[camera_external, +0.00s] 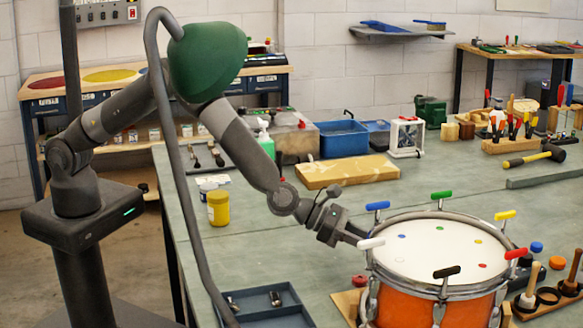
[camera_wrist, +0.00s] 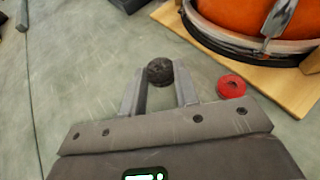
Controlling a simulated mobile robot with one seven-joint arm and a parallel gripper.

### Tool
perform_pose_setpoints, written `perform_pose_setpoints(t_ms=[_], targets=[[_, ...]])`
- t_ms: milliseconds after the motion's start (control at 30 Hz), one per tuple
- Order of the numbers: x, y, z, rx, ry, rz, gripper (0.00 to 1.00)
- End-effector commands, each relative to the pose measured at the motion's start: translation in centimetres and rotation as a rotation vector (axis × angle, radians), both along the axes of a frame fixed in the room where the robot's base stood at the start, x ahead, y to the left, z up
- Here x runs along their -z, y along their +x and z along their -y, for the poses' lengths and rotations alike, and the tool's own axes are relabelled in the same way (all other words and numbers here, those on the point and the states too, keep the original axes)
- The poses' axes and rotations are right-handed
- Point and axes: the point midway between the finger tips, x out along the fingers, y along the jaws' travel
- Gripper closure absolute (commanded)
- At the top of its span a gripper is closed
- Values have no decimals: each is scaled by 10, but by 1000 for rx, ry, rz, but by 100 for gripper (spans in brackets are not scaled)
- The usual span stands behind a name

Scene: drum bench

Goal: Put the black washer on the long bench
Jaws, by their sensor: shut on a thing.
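My gripper (camera_wrist: 160,88) has its two fingers closed about a small round black piece, the black washer (camera_wrist: 160,71), at the fingertips in the wrist view. Its hole does not show clearly. In the external view my gripper (camera_external: 354,238) reaches to the left side of the drum, and the washer cannot be made out there. The long grey-green bench (camera_external: 262,225) runs beneath; its top (camera_wrist: 75,60) also fills much of the wrist view. I cannot tell the washer's exact height over it.
A red washer (camera_wrist: 231,86) lies right of my fingers, near the drum's wooden base (camera_wrist: 270,85). The orange drum (camera_external: 430,250) with coloured T-handles stands close by. A dark tray (camera_external: 268,302) and yellow jar (camera_external: 218,208) sit left. Bare bench lies between.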

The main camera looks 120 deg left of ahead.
Motion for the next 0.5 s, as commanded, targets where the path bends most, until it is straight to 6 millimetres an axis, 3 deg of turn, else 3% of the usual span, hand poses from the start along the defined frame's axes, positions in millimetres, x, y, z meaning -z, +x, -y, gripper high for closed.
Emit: perform_pose_setpoints(t_ms=[300, 500], targets=[[39, 0, 0, 1, -1, -3, 96], [40, 0, 0, 1, -1, -1, 96]])
